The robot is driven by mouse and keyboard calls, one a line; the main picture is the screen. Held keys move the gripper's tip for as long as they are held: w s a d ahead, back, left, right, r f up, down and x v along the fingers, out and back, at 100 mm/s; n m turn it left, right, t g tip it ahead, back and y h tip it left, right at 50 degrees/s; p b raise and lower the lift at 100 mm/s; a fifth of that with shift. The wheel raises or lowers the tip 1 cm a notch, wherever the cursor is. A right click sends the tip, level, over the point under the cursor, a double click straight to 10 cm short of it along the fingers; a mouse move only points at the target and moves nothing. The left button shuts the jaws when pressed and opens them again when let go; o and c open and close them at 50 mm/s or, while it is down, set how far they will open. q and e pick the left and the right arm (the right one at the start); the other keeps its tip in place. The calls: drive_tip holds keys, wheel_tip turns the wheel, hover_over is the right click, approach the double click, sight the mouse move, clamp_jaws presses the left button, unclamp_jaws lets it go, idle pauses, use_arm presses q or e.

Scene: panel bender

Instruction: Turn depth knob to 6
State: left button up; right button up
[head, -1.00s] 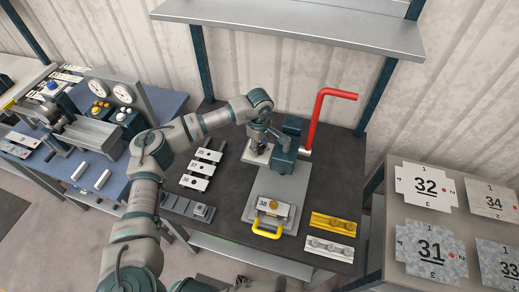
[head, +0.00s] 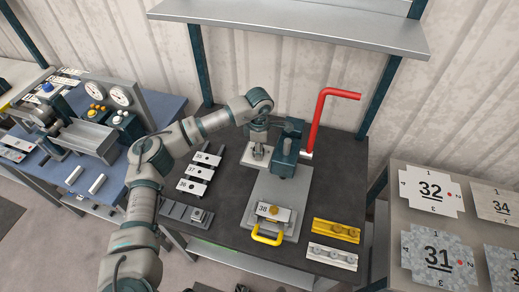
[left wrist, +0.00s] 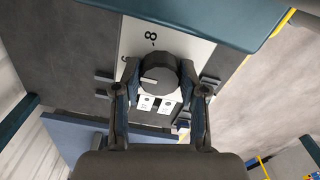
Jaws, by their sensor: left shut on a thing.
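In the left wrist view the dark round depth knob (left wrist: 163,72) sits on a white plate (left wrist: 182,46) with black numerals. An 8 shows on the plate above the knob; the other markings are partly hidden. A pale line on the knob's face lies nearly level, toward the left of the picture. My left gripper (left wrist: 158,88) is shut on the knob, one finger on each side. In the head view my left gripper (head: 257,143) is over the pale plate (head: 256,157) beside the dark press (head: 286,150); the knob is hidden there. My right gripper is not in view.
A red lever (head: 320,115) rises right of the press. A part marked 38 (head: 268,212) with a yellow handle (head: 266,236) lies in front. Numbered plates (head: 195,172) lie left; yellow (head: 336,230) and white (head: 332,256) blocks lie right. A shelf (head: 300,32) overhangs the back.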

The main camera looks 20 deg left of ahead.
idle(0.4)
use_arm(q)
drive_tip(key=o, duration=1.1)
drive_tip(key=shift+w+a, duration=0.1)
drive_tip(key=shift+w, duration=0.05)
drive_tip(key=shift+o, duration=0.2)
drive_tip(key=shift+r, duration=0.1)
wheel_tip(320, 180, up, 12)
drive_tip(key=shift+f, duration=0.2)
drive_tip(key=shift+f, duration=0.1)
